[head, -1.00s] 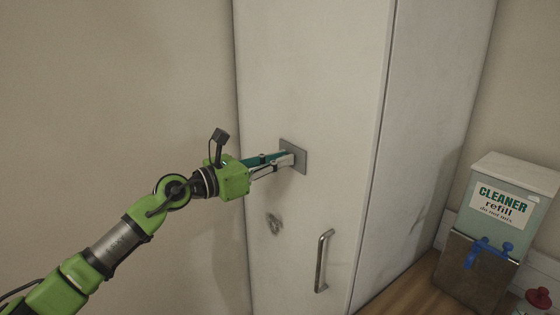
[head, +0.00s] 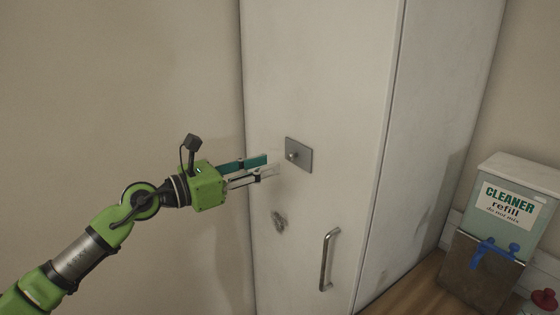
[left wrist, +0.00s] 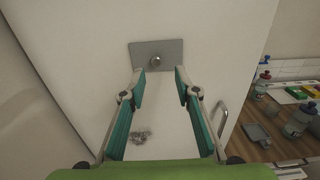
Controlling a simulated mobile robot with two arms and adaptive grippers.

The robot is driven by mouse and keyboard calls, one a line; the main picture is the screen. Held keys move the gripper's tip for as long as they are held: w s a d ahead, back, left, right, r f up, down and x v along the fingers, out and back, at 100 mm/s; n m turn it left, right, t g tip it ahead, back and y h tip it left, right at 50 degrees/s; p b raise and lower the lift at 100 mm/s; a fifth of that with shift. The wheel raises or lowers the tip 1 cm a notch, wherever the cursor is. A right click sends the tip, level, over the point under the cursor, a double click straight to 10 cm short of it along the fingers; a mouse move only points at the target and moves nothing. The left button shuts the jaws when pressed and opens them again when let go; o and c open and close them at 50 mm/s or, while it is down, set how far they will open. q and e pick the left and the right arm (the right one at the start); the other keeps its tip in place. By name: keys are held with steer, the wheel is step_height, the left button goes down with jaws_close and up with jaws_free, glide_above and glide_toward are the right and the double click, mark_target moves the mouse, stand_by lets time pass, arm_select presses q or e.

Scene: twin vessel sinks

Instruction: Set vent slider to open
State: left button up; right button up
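The vent slider is a grey rectangular plate (head: 304,161) with a small round metal knob (head: 292,156) on the white cabinet's side. In the left wrist view the plate (left wrist: 171,48) is at the top, with the knob (left wrist: 155,61) a little left of the plate's middle. My left gripper (head: 273,165) is left of the plate in the head view, apart from it. In the left wrist view its two fingers (left wrist: 158,82) are spread, with nothing between them, just below the knob. My right gripper is not in view.
The tall white cabinet (head: 340,80) has a bar handle (head: 328,260) below the plate. A dark smudge (head: 280,221) marks its surface. A cleaner refill dispenser (head: 500,215) with a blue tap stands at right. Bottles and small items show at right in the left wrist view.

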arm_select(q)
steer(key=v, duration=0.5)
